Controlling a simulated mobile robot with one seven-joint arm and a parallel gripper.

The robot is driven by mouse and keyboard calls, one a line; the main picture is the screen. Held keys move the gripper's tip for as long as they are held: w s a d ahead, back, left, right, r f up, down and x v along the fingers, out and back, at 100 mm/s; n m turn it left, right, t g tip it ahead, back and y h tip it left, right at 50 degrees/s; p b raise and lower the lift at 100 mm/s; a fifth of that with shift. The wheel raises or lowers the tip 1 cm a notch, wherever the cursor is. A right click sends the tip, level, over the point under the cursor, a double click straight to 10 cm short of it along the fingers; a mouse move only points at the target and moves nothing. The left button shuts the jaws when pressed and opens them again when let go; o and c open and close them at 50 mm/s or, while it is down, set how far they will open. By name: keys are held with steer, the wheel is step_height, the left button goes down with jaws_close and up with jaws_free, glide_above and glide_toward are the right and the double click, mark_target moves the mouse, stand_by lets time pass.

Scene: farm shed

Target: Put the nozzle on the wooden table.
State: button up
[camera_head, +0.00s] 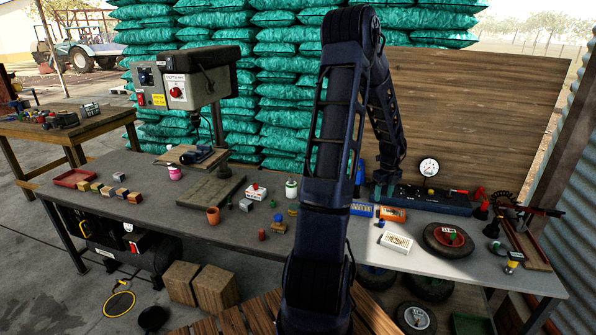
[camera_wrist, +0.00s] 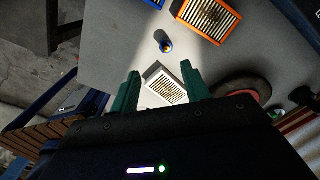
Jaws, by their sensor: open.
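No thing is plainly marked as the nozzle. A small blue cylinder with a pale end (camera_head: 380,223) stands on the grey workbench (camera_head: 340,255) and may be it; in the wrist view the cylinder (camera_wrist: 164,43) lies beyond my fingertips. My gripper (camera_wrist: 160,75) is open, its green fingers apart and above the bench. A white filter (camera_wrist: 165,86) shows between and below the fingers, and nothing is seen held. A wooden table (camera_head: 100,126) stands at the back left; a slatted wooden top (camera_head: 236,322) is at the front.
The white filter (camera_head: 397,242), an orange filter (camera_head: 392,214) and a wheel (camera_head: 447,240) lie near the cylinder. A pressure gauge (camera_head: 429,168) stands behind. Jars, a pot and small blocks occupy the bench left of my arm. Tools crowd part of the back-left table.

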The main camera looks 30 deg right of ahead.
steer(key=w+a+r+n+t, duration=0.1)
steer(key=w+a+r+n, duration=0.4)
steer(key=a+r+n, duration=0.6)
steer(key=w+a+r+n+t, duration=0.1)
steer(key=w+a+r+n, duration=0.45)
steer(key=a, duration=0.95)
steer(key=s+a+r+n, duration=0.3)
steer(key=s+a+n, duration=0.2)
steer(key=a, duration=0.3)
steer(key=s+a+r+n+t, duration=0.1)
steer(key=s+a+r+n, duration=0.3)
steer(key=a+n, duration=0.4)
steer(key=s+a+r+n+t, duration=0.1)
steer(key=s+a+r+n, duration=0.2)
steer(key=s+a+n, duration=0.3)
steer(key=shift+s+a+r+n, duration=0.35)
steer(key=shift+a+n, duration=0.4)
steer(key=shift+a, duration=0.35)
